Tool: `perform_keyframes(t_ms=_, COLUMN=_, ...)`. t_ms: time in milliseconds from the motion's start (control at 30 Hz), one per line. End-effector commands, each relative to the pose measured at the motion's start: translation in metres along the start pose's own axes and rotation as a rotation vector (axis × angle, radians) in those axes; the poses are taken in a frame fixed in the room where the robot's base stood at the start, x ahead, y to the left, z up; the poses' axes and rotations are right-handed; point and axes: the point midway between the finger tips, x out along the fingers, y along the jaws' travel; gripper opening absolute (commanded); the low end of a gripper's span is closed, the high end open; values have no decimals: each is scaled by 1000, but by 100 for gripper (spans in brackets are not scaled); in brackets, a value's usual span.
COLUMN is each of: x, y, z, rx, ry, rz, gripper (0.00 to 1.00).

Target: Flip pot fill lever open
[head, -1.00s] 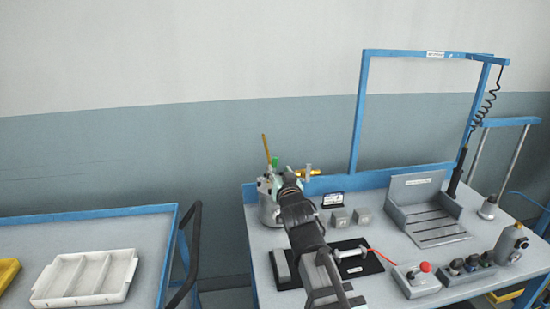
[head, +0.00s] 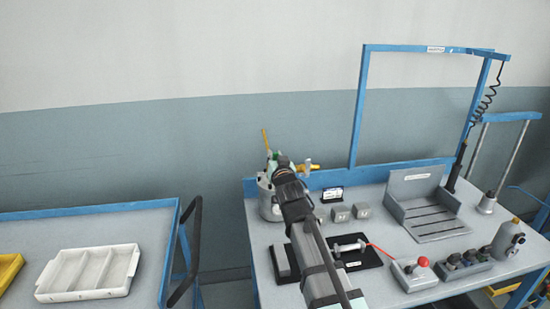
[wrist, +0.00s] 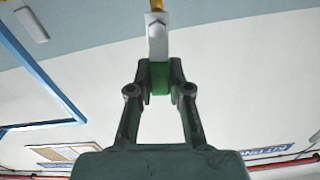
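The metal pot (head: 268,206) stands at the back left corner of the bench, partly hidden behind my arm. A yellow rod (head: 265,141) rises above it, and a brass-coloured fitting (head: 314,167) sticks out at its right. In the wrist view, the lever's green grip (wrist: 160,80) is between my fingertips (wrist: 160,76), with no clear gap on either side. A pale metal block with a bolt (wrist: 157,36) joins the grip, with a yellow piece beyond it. In the head view my gripper (head: 273,164) is over the pot's top and hides most of the lever.
A grey slotted fixture (head: 428,206) stands at the bench's right under the blue frame (head: 358,115). A red-button box (head: 415,275) and several knobs are at the front right. A white tray (head: 88,274) lies on the left table. Two small grey blocks (head: 340,213) sit near the pot.

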Motion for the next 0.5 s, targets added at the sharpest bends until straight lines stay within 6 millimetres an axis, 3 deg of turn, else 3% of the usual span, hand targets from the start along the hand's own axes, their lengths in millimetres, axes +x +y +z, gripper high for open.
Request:
perform_keyframes(t_ms=200, x=0, y=-1, z=1, rx=-11, ry=1, rz=0, gripper=0)
perform_keyframes(t_ms=500, x=1, y=-9, z=2, rx=-176, ry=1, rz=-1, gripper=0)
